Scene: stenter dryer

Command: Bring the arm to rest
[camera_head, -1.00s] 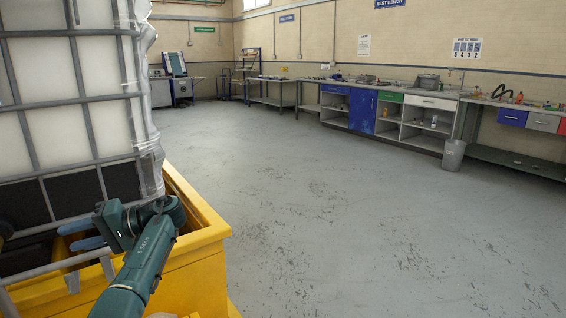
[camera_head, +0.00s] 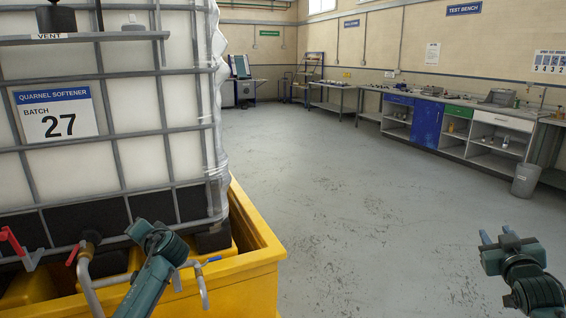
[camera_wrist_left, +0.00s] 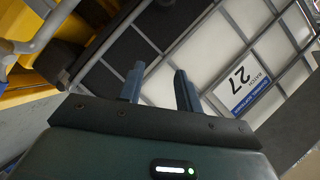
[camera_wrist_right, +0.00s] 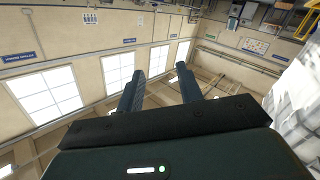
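My right gripper (camera_head: 492,238) is raised at the lower right of the head view, over open floor. Its two blue fingers stand apart with nothing between them in the right wrist view (camera_wrist_right: 157,82). My left arm comes up from the bottom of the head view in front of the caged tank (camera_head: 80,180); its fingers are hidden there. In the left wrist view my left gripper (camera_wrist_left: 158,84) has its fingers apart and empty, facing the cage bars. I cannot tell how close they are to the bars.
The tank, labelled batch 27 (camera_head: 58,115), stands in a yellow bund (camera_head: 250,275). A metal pipe (camera_head: 90,285) and a red handle (camera_head: 72,255) are near my left arm. Grey floor (camera_head: 350,210) is clear ahead; benches (camera_head: 430,118) and a bin (camera_head: 525,180) line the wall.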

